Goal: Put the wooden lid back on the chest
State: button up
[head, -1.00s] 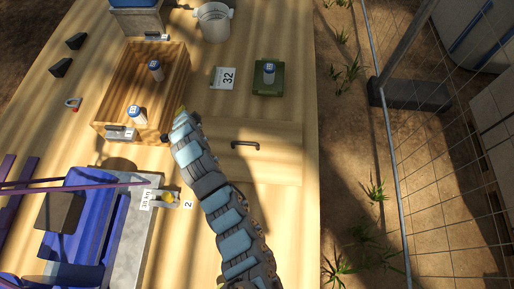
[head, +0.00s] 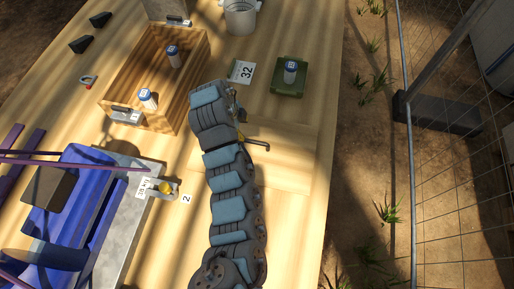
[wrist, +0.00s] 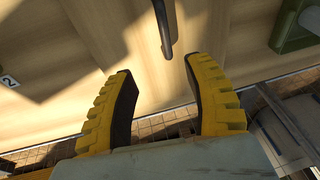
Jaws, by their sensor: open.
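The chest (head: 188,92) is an open wooden box at the upper left of the head view, with two blue-capped white bottles inside. The wooden lid (head: 290,160) lies flat on the table to the right of the chest and in front of it. A dark bar handle (head: 262,146) stands on the lid and also shows in the wrist view (wrist: 164,28). My gripper (wrist: 163,72) is open and empty, its yellow fingers pointing at the lid. The handle lies just beyond the fingertips, between their lines. In the head view my arm hides part of the lid and most of my gripper.
A green tray (head: 289,91) with a bottle (head: 290,71) stands behind the lid, beside a card marked 32 (head: 241,72). A white bucket (head: 240,16) is at the back. A blue chiller (head: 75,205) is at the left front. The table's right edge is near the lid.

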aim_at(254, 142)
jog(key=b+x, duration=0.3)
jog(key=x, duration=0.7)
jog(key=shift+f, duration=0.25)
jog(key=shift+w+d+f+b, duration=0.15)
jog(key=shift+d+f+b, duration=0.05)
jog(key=shift+f+b, duration=0.2)
jog(key=shift+w+d+f+b, duration=0.15)
jog(key=shift+f+b, duration=0.15)
jog(key=shift+f, duration=0.15)
jog(key=shift+b+x, duration=0.9)
jog(key=shift+x, duration=0.75)
jog(key=shift+w+d, duration=0.15)
jog(key=shift+d, duration=0.05)
jog(key=shift+r, duration=0.1)
grip_shut()
